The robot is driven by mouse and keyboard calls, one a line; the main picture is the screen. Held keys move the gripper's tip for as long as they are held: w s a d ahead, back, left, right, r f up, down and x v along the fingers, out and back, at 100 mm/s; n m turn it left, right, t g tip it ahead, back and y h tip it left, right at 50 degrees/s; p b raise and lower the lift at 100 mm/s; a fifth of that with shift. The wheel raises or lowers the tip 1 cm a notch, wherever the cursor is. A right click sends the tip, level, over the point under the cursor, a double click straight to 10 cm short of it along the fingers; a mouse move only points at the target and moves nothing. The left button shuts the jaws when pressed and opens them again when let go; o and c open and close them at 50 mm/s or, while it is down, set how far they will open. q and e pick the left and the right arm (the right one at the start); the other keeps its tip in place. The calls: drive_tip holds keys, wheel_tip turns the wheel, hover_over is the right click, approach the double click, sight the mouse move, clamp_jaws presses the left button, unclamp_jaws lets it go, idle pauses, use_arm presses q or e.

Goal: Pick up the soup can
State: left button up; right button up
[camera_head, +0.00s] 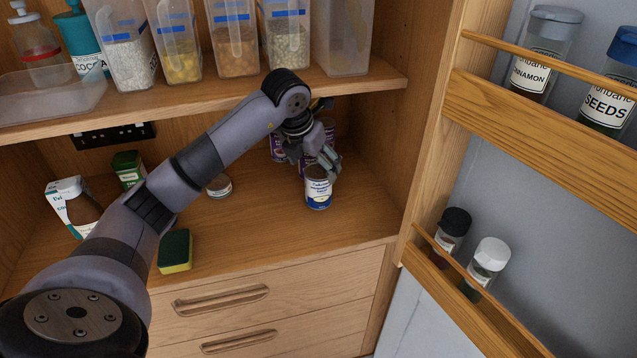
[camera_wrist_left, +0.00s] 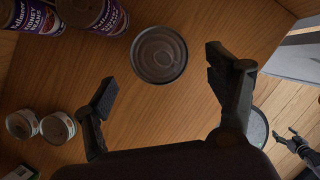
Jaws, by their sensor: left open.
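The soup can (camera_head: 318,192) stands upright on the wooden cupboard shelf, with a white and blue label, near the shelf's front right. My left gripper (camera_head: 322,166) is just above and behind it in the head view and hides part of its top. In the left wrist view the can's round metal lid (camera_wrist_left: 159,54) lies ahead of my open left gripper (camera_wrist_left: 160,84), between the lines of its two fingers and apart from both. A dark finger-like part at the right edge of the wrist view may be my right gripper (camera_wrist_left: 298,142); its opening is unclear.
Purple-labelled bean cans (camera_wrist_left: 88,12) stand behind the soup can. Small low tins (camera_wrist_left: 57,128) are to the left. A sponge (camera_head: 175,251), a green box (camera_head: 128,168) and a brown bottle (camera_head: 83,212) stand further left. The upper shelf (camera_head: 365,82) overhangs; the open door rack (camera_head: 550,118) is right.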

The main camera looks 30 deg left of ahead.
sight(317, 171)
use_arm(q)
drive_tip(key=shift+w, duration=0.35)
drive_tip(key=p+x, duration=0.1)
drive_tip(key=x, duration=0.3)
drive_tip(key=shift+w+f, duration=0.15)
drive_tip(key=shift+f, duration=0.35)
drive_tip(key=c, duration=0.5)
drive_tip(key=shift+r, duration=0.1)
drive_tip(key=c, duration=1)
use_arm(e)
drive_tip(key=shift+s+d+r, duration=0.1)
drive_tip(key=shift+s+r, duration=0.4)
drive_tip(key=shift+r, duration=0.15)
use_arm(q)
drive_tip(key=shift+c, duration=0.2)
drive_tip(key=shift+a+r, duration=0.15)
drive_tip(key=shift+a, duration=0.05)
use_arm(e)
drive_tip(key=shift+d, duration=0.2)
